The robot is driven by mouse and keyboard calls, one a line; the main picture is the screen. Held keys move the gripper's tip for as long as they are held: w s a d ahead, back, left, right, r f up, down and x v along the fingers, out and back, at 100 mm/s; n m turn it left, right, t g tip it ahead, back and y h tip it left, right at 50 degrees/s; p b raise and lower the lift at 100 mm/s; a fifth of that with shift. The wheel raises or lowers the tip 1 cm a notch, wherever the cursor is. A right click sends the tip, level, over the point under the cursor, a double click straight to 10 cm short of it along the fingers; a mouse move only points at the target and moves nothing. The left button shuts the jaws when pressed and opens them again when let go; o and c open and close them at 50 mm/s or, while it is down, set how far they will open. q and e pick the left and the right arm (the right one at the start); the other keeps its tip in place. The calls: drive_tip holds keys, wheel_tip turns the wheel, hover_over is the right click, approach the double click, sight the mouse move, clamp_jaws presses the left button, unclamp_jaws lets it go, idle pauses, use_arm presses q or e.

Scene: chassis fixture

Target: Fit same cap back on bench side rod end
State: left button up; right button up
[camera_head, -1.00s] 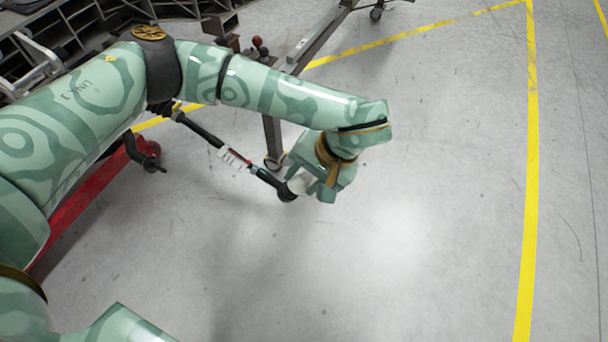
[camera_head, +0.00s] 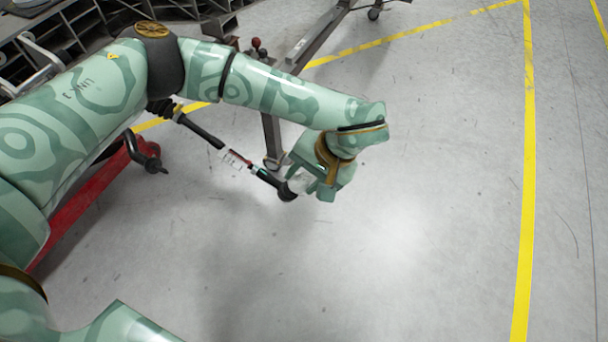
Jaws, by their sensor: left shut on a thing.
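A dark rod (camera_head: 203,131) runs diagonally down to the right from under my left arm, with a pale labelled section (camera_head: 236,160) along it. A dark round end piece (camera_head: 287,191) sits at its lower right end, right at my left gripper. My left gripper (camera_head: 300,186) is shut at this end; its fingers partly cover what they hold, and I cannot tell whether that is a separate cap or part of the rod. The rod's upper left end is partly hidden by my arm. My right gripper is not in view.
A grey metal frame with a leg (camera_head: 272,138) stands behind the rod. A red beam (camera_head: 82,203) with a black crank (camera_head: 146,155) lies at left. Dark shelving (camera_head: 95,58) fills the upper left. The floor at right is clear, crossed by yellow lines (camera_head: 528,170).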

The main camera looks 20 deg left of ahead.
use_arm(q)
drive_tip(key=shift+a+f, duration=0.1)
drive_tip(key=shift+x, duration=1.85)
drive_tip(key=shift+w, duration=0.25)
idle(0.5)
drive_tip(key=o, duration=1.2)
drive_tip(key=shift+o, duration=0.2)
